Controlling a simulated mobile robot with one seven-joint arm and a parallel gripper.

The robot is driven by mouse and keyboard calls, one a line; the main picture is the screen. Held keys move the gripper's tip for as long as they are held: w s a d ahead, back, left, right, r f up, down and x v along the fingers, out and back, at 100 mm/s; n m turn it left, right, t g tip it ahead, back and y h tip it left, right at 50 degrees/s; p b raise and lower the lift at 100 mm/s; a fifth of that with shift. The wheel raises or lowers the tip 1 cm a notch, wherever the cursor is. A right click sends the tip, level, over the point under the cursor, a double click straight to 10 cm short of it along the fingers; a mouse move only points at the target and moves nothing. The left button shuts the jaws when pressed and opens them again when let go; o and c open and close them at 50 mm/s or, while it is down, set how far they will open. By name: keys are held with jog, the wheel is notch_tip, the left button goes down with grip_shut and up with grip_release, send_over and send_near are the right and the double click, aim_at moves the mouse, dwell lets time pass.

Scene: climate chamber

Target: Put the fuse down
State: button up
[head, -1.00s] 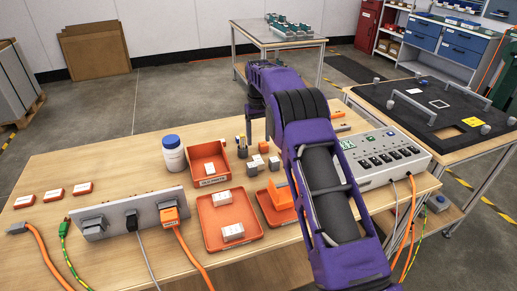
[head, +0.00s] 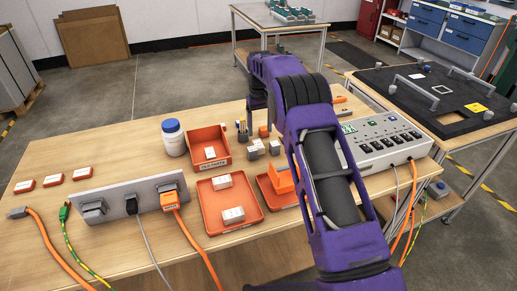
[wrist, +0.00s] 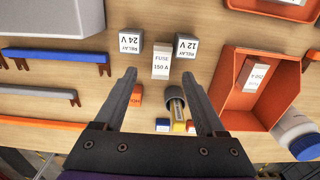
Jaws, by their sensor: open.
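My gripper (wrist: 159,76) is open in the wrist view, fingers apart and empty. A white block labelled FUSE 150 V (wrist: 162,60) stands on the wooden table between and just past the fingertips, touching neither finger that I can see. A grey-sided RELAY 24 V block (wrist: 130,42) is left of it and a RELAY 12 V block (wrist: 187,45) right of it. In the head view my arm hides part of this area; small pale blocks (head: 274,147) show beside the arm.
An orange bin (wrist: 228,105) holding a white block is right of the gripper. A pen cup (wrist: 176,98) and an orange block (wrist: 137,97) lie near the fingers. Orange trays (head: 210,222), a white bottle (head: 174,142) and a socket strip (head: 110,203) occupy the table.

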aim_at(259, 144)
jog(key=shift+w+a+f, duration=0.15)
jog(key=shift+f, duration=1.6)
jog(key=shift+w+a+f, duration=0.1)
jog(key=shift+w+f, duration=0.05)
jog(key=shift+f, duration=1.55)
grip_shut()
